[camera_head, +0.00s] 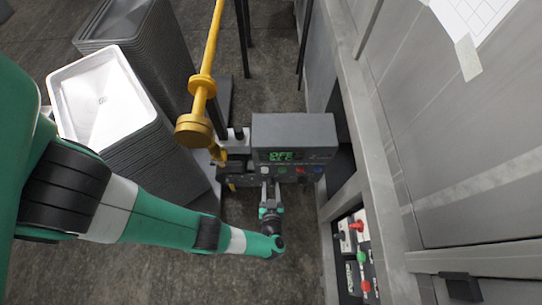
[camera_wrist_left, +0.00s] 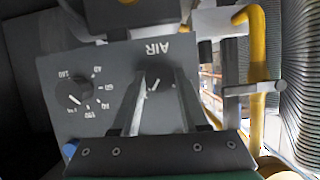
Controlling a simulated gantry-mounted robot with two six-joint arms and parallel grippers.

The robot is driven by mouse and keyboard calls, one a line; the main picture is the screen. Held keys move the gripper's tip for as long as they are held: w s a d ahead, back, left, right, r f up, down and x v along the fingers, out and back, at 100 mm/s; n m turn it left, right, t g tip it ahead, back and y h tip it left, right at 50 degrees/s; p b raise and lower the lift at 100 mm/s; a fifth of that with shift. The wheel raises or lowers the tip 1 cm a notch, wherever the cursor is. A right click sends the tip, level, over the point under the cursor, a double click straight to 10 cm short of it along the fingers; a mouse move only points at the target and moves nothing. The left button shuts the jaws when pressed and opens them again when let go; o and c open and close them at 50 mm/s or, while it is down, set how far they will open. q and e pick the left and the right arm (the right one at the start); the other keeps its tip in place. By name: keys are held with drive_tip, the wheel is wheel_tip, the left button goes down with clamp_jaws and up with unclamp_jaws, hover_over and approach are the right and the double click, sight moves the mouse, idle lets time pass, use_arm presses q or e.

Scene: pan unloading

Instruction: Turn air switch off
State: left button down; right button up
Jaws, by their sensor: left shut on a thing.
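The air switch (camera_wrist_left: 154,84) is a dark round knob with a white pointer mark, on a grey panel under the upside-down word AIR in the left wrist view. My left gripper (camera_wrist_left: 158,80) has one finger on each side of this knob and is shut on it. In the head view my left gripper (camera_head: 266,182) reaches the front underside of the grey control box (camera_head: 292,128), which has a green lit display. The air switch is hidden there. My right gripper is in neither view.
A second dial (camera_wrist_left: 75,93) with numbers sits beside the air switch. A yellow arm (camera_head: 204,80) hangs left of the box. Stacks of pale trays (camera_head: 103,100) stand at the left. A grey machine frame (camera_head: 385,170) with a button panel (camera_head: 357,255) is at the right.

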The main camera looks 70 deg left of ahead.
use_arm(q)
drive_tip(key=shift+s+n+t, duration=0.1)
drive_tip(key=shift+n+t, duration=0.2)
drive_tip(key=shift+n, duration=0.2)
drive_tip(key=shift+n+t, duration=0.7)
drive_tip(key=shift+n, duration=0.3)
drive_tip(key=n+t, duration=0.1)
drive_tip(key=n, duration=0.1)
drive_tip(key=n+t+b, duration=0.1)
drive_tip(key=shift+s+a+f+n+t+h, duration=0.1)
drive_tip(key=shift+s+f+n+t+h, duration=0.1)
drive_tip(key=shift+n+t+h, duration=0.15)
drive_tip(key=n+t, duration=0.1)
drive_tip(key=n, duration=0.2)
drive_tip(key=shift+t, duration=0.35)
drive_tip(key=shift+n+y, duration=0.35)
drive_tip(key=shift+y, duration=0.1)
drive_tip(key=shift+c, duration=2.1)
unclamp_jaws()
drive_tip(key=shift+s, duration=0.1)
